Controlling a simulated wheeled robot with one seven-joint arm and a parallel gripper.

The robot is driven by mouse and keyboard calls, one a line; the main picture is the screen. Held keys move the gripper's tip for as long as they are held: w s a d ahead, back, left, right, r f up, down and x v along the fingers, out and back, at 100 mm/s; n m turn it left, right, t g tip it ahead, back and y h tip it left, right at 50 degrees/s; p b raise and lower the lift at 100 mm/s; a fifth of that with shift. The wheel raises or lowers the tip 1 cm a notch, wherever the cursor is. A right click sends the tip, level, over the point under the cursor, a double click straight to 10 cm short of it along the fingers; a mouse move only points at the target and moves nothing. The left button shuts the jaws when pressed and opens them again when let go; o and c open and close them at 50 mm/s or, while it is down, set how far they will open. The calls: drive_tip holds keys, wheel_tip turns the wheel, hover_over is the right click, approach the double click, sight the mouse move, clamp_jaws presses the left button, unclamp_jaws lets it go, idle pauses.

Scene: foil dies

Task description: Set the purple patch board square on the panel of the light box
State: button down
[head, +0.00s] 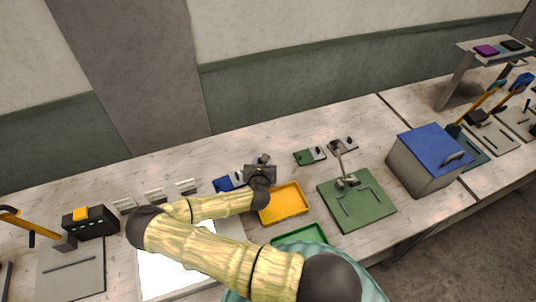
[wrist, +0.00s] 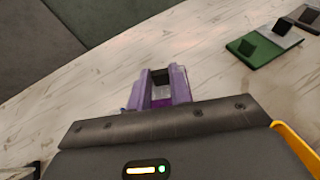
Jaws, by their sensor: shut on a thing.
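My gripper (wrist: 160,88) is shut on the dark grip block of the purple patch board in the wrist view. Only a strip of the board's purple face (wrist: 162,103) shows between the pale purple fingers; the rest is hidden. I cannot tell whether the board touches the table. In the head view my gripper (head: 260,176) is at the back of the bench, between a blue patch board (head: 222,184) and a green one (head: 303,157). The light box's bright white panel (head: 165,274) lies front left, partly hidden by my arm.
A yellow tray (head: 284,204) and a green tray (head: 300,234) lie in front. A green plate with a clamp (head: 375,215) and a blue-lidded box (head: 432,150) stand to the right. A black device (head: 91,222) stands left. A shelf (head: 455,80) holds a small purple pad.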

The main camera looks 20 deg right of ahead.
drive_tip(key=s+a+r+n+t+y+p, duration=0.1)
drive_tip(key=s+a+r+n+y+p, duration=0.1)
drive_tip(key=a+r+n+y+p, duration=0.1)
drive_tip(key=a+r+n+y, duration=0.1)
drive_tip(key=a+r+y, duration=0.1)
drive_tip(key=a+r, duration=0.1)
drive_tip(key=shift+a+r+n, duration=0.2)
drive_tip(key=shift+r+n, duration=0.1)
drive_tip(key=shift+r, duration=0.25)
